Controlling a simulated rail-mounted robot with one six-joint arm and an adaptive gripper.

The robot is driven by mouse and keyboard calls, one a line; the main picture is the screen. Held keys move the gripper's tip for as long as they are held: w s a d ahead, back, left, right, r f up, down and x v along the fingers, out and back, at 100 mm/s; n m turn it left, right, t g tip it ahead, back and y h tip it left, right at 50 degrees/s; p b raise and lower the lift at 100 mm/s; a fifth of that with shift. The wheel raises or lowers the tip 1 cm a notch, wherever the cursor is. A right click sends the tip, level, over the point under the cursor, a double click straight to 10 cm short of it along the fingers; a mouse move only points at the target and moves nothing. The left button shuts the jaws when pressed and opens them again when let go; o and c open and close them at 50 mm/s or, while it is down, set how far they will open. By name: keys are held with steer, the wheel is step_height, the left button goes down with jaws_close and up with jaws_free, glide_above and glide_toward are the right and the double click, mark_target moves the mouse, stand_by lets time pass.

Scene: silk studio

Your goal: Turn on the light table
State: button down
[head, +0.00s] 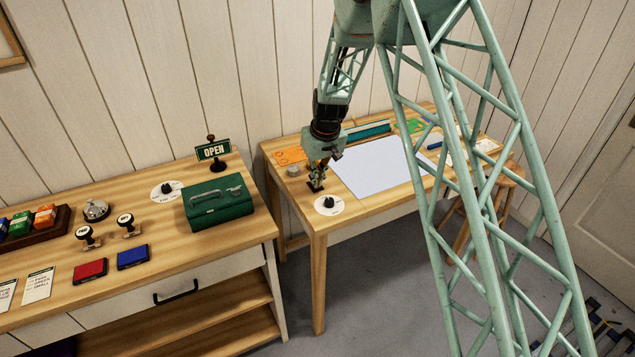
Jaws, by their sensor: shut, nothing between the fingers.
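The light table panel (372,167) is a pale, flat sheet set on the right wooden table. A black knob on a round white plate (329,205) sits near that table's front left corner. My gripper (316,187) points down just behind and to the left of this knob, with its fingers shut and empty. From this view I cannot tell whether it touches the table or the knob's plate. A second black knob on a white plate (167,190) is on the left counter. The knob markings are too small to read.
A green metal box (218,203), an OPEN sign (213,151), a bell (96,210), stamps and ink pads (133,256) stand on the left counter. An orange sheet (290,155) and a small grey round item (293,170) lie near my gripper. A gap separates counter and table.

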steer(key=shift+w+a+r, duration=0.15)
steer(key=shift+w, duration=0.1)
steer(key=shift+r, duration=0.1)
stand_by(0.4)
steer(key=shift+r, duration=0.4)
steer(key=s+d+p+v, duration=0.1)
steer(key=s+v, duration=0.1)
steer(key=v, duration=1)
steer(key=shift+p, duration=0.3)
steer(key=shift+r, duration=0.15)
